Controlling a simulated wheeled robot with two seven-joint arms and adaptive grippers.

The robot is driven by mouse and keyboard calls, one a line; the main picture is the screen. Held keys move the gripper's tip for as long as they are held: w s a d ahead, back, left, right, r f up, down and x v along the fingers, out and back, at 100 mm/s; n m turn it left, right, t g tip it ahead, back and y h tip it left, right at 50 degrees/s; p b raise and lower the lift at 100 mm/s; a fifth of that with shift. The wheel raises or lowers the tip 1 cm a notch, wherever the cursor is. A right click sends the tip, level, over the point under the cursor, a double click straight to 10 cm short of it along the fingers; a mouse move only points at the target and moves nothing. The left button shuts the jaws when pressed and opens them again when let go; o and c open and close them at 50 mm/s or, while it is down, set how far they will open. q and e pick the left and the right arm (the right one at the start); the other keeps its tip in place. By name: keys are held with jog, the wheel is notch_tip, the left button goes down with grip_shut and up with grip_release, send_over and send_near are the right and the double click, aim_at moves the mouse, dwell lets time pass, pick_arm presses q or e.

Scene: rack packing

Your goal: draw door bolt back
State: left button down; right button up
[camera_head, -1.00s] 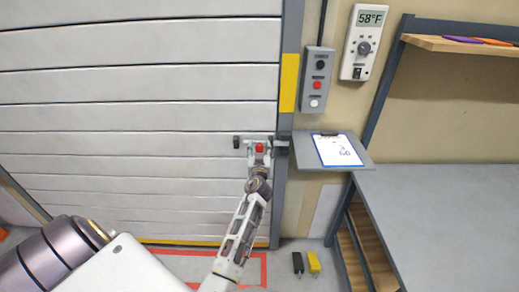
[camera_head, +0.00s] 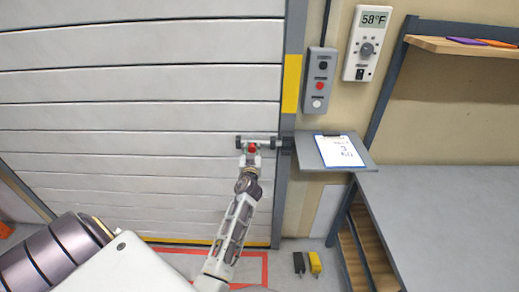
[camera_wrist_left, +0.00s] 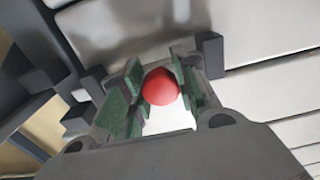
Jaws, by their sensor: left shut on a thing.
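The door bolt (camera_head: 268,141) is a thin horizontal bar with a red knob (camera_head: 252,148), low on the right side of the white slatted door (camera_head: 140,85). Dark brackets sit at both ends of the bar, and the right one (camera_head: 288,143) is at the grey door frame. My left gripper (camera_head: 250,152) is shut on the red knob, near the left bracket. In the left wrist view the round red knob (camera_wrist_left: 160,87) sits between the two green-padded fingers. My right gripper is not in view.
A grey shelf (camera_head: 360,160) with a clipboard (camera_head: 338,152) juts out right of the frame. A control box (camera_head: 318,80) and a thermostat (camera_head: 367,44) hang above it. A grey workbench (camera_head: 440,205) fills the right. Black and yellow objects (camera_head: 315,263) lie on the floor.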

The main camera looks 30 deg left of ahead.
pick_arm(q)
jog(key=shift+s+a, duration=0.25)
jog(key=shift+a, duration=0.15)
jog(key=c, duration=1.1)
grip_release()
jog(key=shift+d, duration=0.1)
jog(key=shift+o, duration=0.2)
jog(key=shift+r, duration=0.1)
jog(key=shift+r, duration=4.9)
